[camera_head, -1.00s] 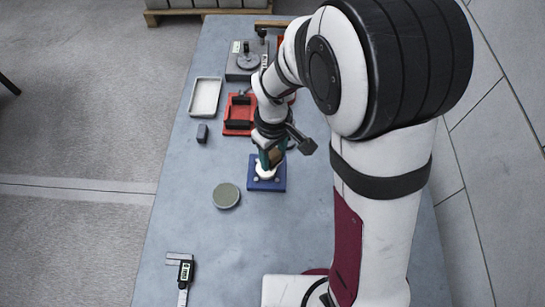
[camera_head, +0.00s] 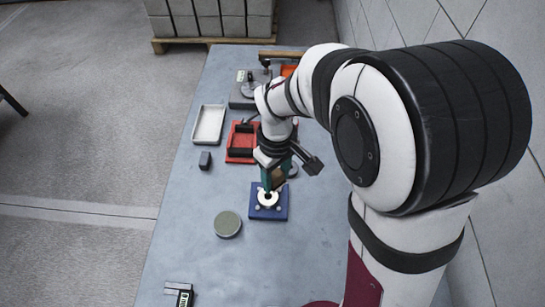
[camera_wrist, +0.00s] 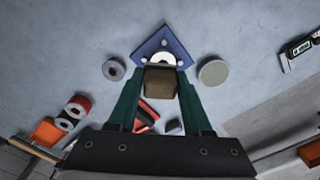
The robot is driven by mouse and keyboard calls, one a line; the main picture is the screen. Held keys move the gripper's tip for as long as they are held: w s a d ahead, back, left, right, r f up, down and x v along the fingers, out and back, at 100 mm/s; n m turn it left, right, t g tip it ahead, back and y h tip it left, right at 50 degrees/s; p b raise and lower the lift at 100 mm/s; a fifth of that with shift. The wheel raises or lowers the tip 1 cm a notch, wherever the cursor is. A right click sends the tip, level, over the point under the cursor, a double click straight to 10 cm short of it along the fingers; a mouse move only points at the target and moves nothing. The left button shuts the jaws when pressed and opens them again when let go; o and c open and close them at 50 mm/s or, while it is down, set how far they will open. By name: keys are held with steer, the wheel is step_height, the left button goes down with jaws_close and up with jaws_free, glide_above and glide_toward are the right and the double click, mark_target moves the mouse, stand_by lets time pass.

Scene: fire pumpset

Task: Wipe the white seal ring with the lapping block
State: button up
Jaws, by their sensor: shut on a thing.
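The white seal ring (camera_head: 267,199) lies flat on a blue plate (camera_head: 282,213) with small light posts around it. The ring also shows in the wrist view (camera_wrist: 163,58), partly hidden behind the block. My gripper (camera_head: 273,180) has green fingers and is shut on the brown lapping block (camera_wrist: 160,82). In the head view the block (camera_head: 279,178) is at the far edge of the ring. It appears above the plate, and I see no clear contact with the ring.
A round grey-green disc (camera_head: 228,224) lies left of the plate. Beyond are a small dark block (camera_head: 205,160), a white tray (camera_head: 197,137) and a red tray (camera_head: 231,158). Calipers (camera_head: 180,290) lie at the near left. The table left of the disc is clear.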

mark_target(276, 200)
steer(key=shift+f, duration=0.15)
steer(key=shift+f, duration=3.75)
steer(key=shift+w+a+f, duration=0.2)
steer(key=shift+w+a, duration=0.05)
steer(key=shift+a, duration=0.4)
jaws_close()
steer(key=shift+w+a, duration=0.25)
steer(key=shift+a, duration=0.3)
steer(key=shift+w+a, duration=0.25)
steer(key=shift+a, duration=0.3)
steer(key=shift+s+d, duration=0.4)
steer(key=shift+d, duration=0.5)
steer(key=shift+s+d, duration=0.4)
steer(key=shift+d, duration=0.45)
steer(key=shift+r, duration=4.15)
steer(key=shift+w, duration=0.1)
